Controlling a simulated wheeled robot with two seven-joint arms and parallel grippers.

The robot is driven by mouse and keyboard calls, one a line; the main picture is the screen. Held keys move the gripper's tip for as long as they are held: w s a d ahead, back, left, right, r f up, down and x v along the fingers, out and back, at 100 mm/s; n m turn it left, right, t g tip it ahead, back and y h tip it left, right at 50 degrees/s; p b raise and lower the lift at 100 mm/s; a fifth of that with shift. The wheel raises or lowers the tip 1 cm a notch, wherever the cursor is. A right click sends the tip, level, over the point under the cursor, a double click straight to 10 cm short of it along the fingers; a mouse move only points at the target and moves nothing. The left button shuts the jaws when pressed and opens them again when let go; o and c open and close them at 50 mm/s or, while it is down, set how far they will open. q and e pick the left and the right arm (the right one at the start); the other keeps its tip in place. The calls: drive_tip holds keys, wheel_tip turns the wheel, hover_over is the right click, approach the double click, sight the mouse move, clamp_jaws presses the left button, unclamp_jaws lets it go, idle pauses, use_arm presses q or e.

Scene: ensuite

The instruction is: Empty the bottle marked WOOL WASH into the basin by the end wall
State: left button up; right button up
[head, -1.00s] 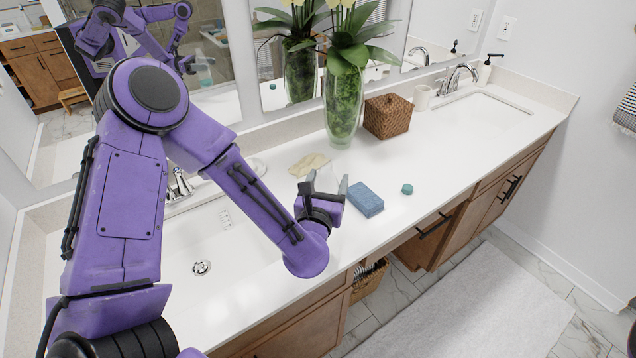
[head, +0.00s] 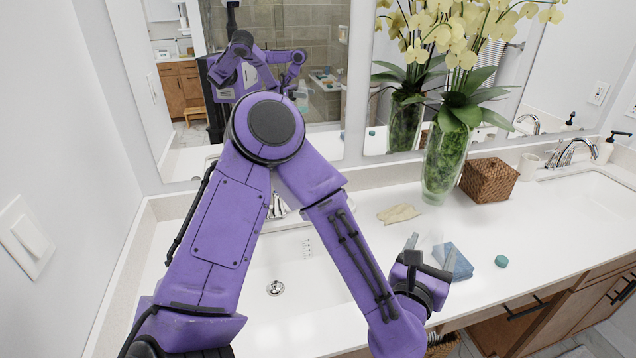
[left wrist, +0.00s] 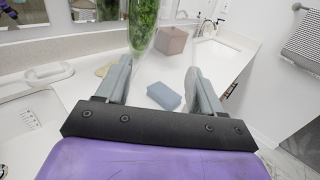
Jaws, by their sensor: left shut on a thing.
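My left gripper (head: 428,258) is over the counter beside the blue sponge, its fingers apart around a thing that is almost see-through. It looks like a clear bottle (head: 432,240); no label or liquid level can be read. The mirror shows a pale translucent bottle (head: 302,96) at the reflected gripper. The left wrist view shows both fingers (left wrist: 160,85) with only a faint clear shape between them. The left basin (head: 325,275), with a round drain, lies beside the left wall, left of the gripper and partly behind my arm. A second basin (head: 590,195) is at the far right. My right gripper is out of view.
A blue sponge (head: 456,262), a teal round cap (head: 501,261) and a beige cloth (head: 398,213) lie on the counter. A tall glass vase with orchids (head: 447,165) and a woven box (head: 489,180) stand behind. A chrome faucet (head: 277,207) is behind the left basin.

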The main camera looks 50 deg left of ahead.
use_arm(q)
drive_tip(key=a+f+n+g+y+b, duration=0.3)
drive_tip(key=a+f+n+g+y, duration=0.15)
drive_tip(key=a, duration=0.45)
drive_tip(key=a+f+n+g+y+b, duration=0.3)
drive_tip(key=a+f+n+y+b, duration=0.15)
drive_tip(key=a, duration=0.35)
drive_tip(key=s+a+f+n+g+y+b, duration=0.1)
drive_tip(key=s+a+f+n+g+b, duration=0.2)
drive_tip(key=a+g, duration=0.4)
drive_tip(key=s+a+f+n+g+y+b, duration=0.2)
drive_tip(key=s+a+f+n+g, duration=0.2)
drive_tip(key=s+a+n+g, duration=0.2)
drive_tip(key=a+g, duration=0.2)
drive_tip(key=a, duration=0.1)
drive_tip(key=shift+f+b, duration=0.4)
drive_tip(key=shift+d, duration=0.1)
